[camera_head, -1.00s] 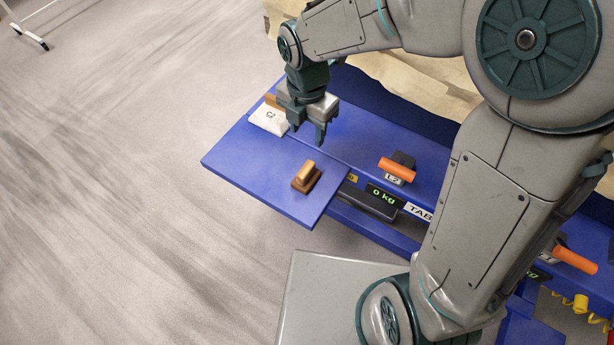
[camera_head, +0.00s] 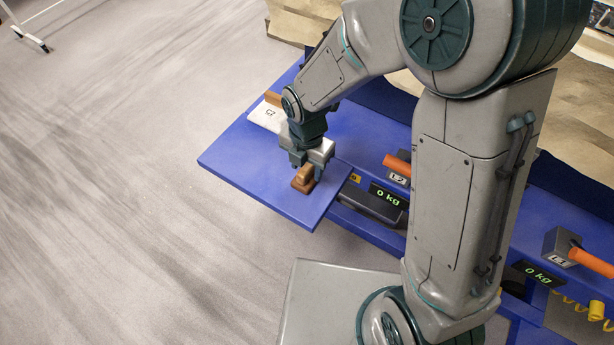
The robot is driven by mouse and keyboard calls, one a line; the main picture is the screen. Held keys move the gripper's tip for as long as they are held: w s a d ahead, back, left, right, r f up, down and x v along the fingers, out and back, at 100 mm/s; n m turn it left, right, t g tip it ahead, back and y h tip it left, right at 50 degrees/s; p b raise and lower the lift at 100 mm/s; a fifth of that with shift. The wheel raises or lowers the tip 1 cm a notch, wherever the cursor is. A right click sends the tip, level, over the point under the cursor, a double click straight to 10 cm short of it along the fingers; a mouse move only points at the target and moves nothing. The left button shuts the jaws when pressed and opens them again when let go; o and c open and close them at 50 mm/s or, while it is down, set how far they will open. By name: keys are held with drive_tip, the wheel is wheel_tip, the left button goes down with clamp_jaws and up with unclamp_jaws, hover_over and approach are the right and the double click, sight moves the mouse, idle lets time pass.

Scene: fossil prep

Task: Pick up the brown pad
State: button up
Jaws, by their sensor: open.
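The brown pad (camera_head: 303,181) is a small block with a lighter brown raised top. It lies on the blue shelf (camera_head: 237,164), near its front right corner. My gripper (camera_head: 308,168) points down right above the pad, with its fingers at or around the pad's raised top. The jaws are open. Part of the pad's top is hidden by the fingers, and I cannot tell whether they touch it.
An orange handle (camera_head: 397,166) and a 0 kg display (camera_head: 388,195) are to the right. Open floor lies left of the shelf.

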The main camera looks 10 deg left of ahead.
drive_tip(key=shift+f, duration=0.7)
clamp_jaws()
drive_tip(key=shift+r, duration=0.1)
